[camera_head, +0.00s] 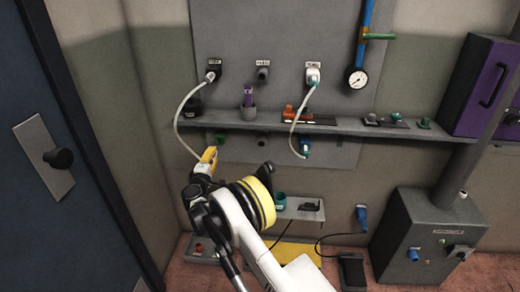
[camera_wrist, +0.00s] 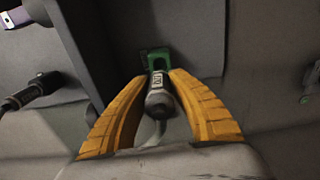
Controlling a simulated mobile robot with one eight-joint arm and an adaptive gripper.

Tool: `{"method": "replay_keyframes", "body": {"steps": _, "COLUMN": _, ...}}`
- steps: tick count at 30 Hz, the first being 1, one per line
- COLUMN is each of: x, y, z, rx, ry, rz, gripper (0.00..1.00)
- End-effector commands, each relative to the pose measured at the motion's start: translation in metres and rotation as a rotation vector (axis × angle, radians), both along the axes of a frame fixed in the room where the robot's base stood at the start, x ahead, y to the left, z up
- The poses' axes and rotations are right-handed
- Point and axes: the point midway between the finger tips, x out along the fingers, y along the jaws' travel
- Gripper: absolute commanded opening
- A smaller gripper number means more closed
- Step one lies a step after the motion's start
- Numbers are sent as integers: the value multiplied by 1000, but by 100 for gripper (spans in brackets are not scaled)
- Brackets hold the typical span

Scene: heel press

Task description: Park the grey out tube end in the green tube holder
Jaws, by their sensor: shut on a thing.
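My gripper (camera_wrist: 161,106) has yellow-orange fingers and is shut on the grey out tube end (camera_wrist: 160,99), which has a white label. In the head view my gripper (camera_head: 208,157) is below the wall shelf at the left. The pale tube (camera_head: 178,118) runs from a dark wall port down to my gripper. The green tube holder (camera_wrist: 154,56) is just beyond the grey end in the wrist view, in line with it. It also shows as a small green piece (camera_head: 219,137) under the shelf. I cannot tell whether the end touches or enters the holder.
A long grey shelf (camera_head: 350,128) runs above my gripper and carries several small items. A second pale tube (camera_head: 296,123) hangs in front of it to the right. A dark connector (camera_wrist: 32,91) with a tube is at the left of the wrist view. A blue door (camera_head: 75,215) stands at left.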

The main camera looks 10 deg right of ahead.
Motion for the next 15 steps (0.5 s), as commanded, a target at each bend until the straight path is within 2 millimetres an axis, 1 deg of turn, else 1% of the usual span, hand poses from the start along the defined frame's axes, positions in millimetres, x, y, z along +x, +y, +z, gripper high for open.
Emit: {"method": "replay_keyframes", "body": {"steps": 15, "x": 21, "y": -7, "z": 0, "rx": 0, "ry": 0, "rz": -1, "gripper": 0}}
